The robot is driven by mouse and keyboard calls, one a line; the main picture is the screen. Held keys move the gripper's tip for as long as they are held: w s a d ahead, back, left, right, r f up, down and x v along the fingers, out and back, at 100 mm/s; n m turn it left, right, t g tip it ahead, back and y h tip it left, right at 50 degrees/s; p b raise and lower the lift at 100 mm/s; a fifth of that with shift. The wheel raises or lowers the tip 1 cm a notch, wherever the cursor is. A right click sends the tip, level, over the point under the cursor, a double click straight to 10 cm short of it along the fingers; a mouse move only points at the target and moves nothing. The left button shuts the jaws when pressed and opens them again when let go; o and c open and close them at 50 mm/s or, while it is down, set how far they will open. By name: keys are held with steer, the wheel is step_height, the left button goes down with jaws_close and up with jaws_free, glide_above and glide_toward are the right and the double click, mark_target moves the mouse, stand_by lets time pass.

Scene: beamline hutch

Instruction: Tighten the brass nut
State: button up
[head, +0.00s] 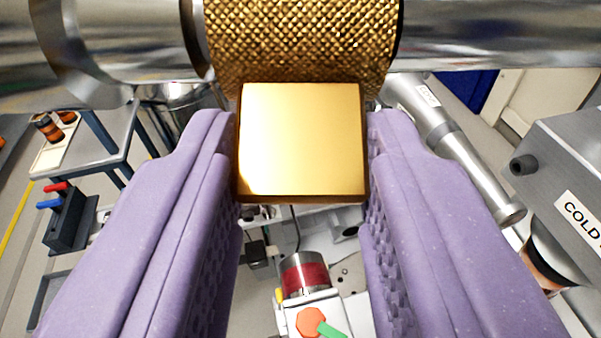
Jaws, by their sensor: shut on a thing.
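The brass nut (302,38) is a knurled gold collar around a horizontal steel pipe (490,32) at the top of the head view. A smooth square brass block (302,140) stands out from the nut towards me. My gripper (303,150) has two purple padded fingers, one on each side of this block. The fingers are shut on the block, touching its left and right faces. The upper part of the nut is cut off by the picture edge.
A grey box marked "COLD" (570,185) with a black knob stands at the right. A slanting steel pipe (450,140) runs beside it. A cart (110,135) is at the left. Below the gripper is a device with a red band (305,280).

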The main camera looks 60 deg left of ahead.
steer(key=r+g+h+p, duration=0.1)
steer(key=p, duration=0.2)
steer(key=r+g+h+p, duration=0.1)
steer(key=h+p, duration=0.1)
steer(key=p, duration=0.1)
steer(key=shift+d+r, duration=0.2)
steer(key=shift+r, duration=0.2)
steer(key=r+g+h+p, duration=0.1)
steer(key=p, duration=0.2)
steer(key=g+h+p, duration=0.1)
steer(key=h+p, duration=0.1)
steer(key=p, duration=0.1)
steer(key=shift+w+a+r+p, duration=0.1)
steer(key=shift+r+p, duration=0.3)
steer(key=g+h+p, duration=0.1)
steer(key=p, duration=0.2)
steer(key=r+h+p, duration=0.1)
steer(key=p, duration=0.1)
steer(key=shift+w+a+r+g+h+p, duration=0.15)
steer(key=shift+w+a+g+h+p, duration=0.1)
steer(key=shift+g+h+p, duration=0.15)
steer(key=shift+a+r+g+h+p, duration=0.15)
steer(key=shift+g+h+p, duration=0.4)
steer(key=shift+p, duration=0.65)
steer(key=shift+w+a+h+p, duration=0.1)
steer(key=shift+h+p, duration=0.25)
steer(key=shift+p, duration=0.05)
steer(key=o, duration=1)
steer(key=shift+w, duration=0.1)
steer(key=shift+o, duration=0.2)
